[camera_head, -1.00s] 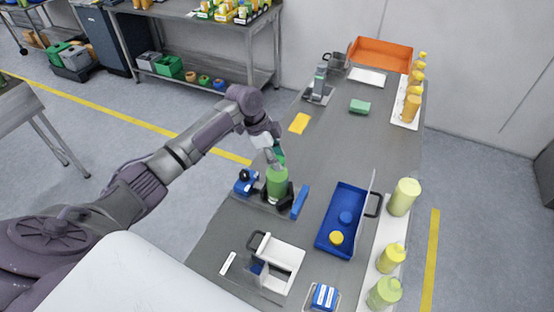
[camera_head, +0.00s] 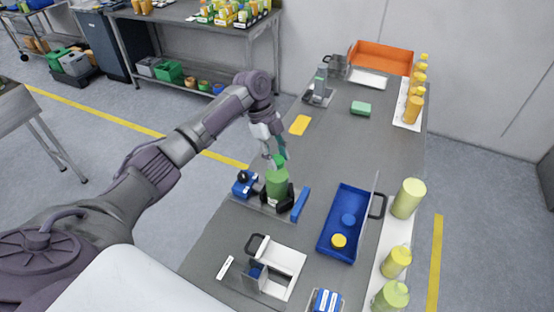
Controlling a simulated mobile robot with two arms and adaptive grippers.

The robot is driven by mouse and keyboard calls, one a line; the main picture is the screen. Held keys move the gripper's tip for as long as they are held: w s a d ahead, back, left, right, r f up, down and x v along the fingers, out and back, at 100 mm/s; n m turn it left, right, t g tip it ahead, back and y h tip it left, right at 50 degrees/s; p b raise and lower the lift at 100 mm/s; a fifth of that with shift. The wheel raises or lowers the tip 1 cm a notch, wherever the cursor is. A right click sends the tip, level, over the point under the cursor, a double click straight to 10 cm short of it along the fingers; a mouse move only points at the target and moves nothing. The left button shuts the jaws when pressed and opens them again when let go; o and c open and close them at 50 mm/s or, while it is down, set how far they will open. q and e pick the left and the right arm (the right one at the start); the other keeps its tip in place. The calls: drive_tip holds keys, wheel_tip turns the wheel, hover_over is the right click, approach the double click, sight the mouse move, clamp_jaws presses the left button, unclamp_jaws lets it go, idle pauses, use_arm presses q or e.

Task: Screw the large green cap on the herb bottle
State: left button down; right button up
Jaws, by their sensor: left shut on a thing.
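The herb bottle (camera_head: 277,187), green, stands upright in a dark holder on the grey table, between a blue clamp part at its left and a blue bar at its right. My left gripper (camera_head: 279,160) points down at the top of the bottle. It is shut on the green cap (camera_head: 274,163), which is small in view and partly hidden by the fingers. The cap is at or just above the bottle's mouth; I cannot tell whether it touches. My right gripper is not in view.
A blue tray (camera_head: 329,243) with a blue cap and a yellow cap lies to the right. Yellow-green bottles (camera_head: 408,198) stand at the right edge. A white fixture (camera_head: 283,257) is at the front. An orange bin (camera_head: 384,56) is at the back. The table's middle is clear.

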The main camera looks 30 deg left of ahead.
use_arm(q)
drive_tip(key=m+g+b, duration=0.1)
drive_tip(key=m, duration=0.1)
drive_tip(key=shift+f+m+b, duration=0.1)
drive_tip(key=shift+m+b, duration=0.2)
drive_tip(key=shift+b, duration=0.05)
drive_tip(key=shift+m+y, duration=0.3)
drive_tip(key=shift+m, duration=0.2)
drive_tip(key=c, duration=0.6)
unclamp_jaws()
drive_tip(key=shift+r, duration=0.2)
wheel_tip(320, 180, up, 7)
drive_tip(key=p, duration=0.5)
drive_tip(key=shift+p, duration=0.4)
drive_tip(key=shift+f, duration=0.1)
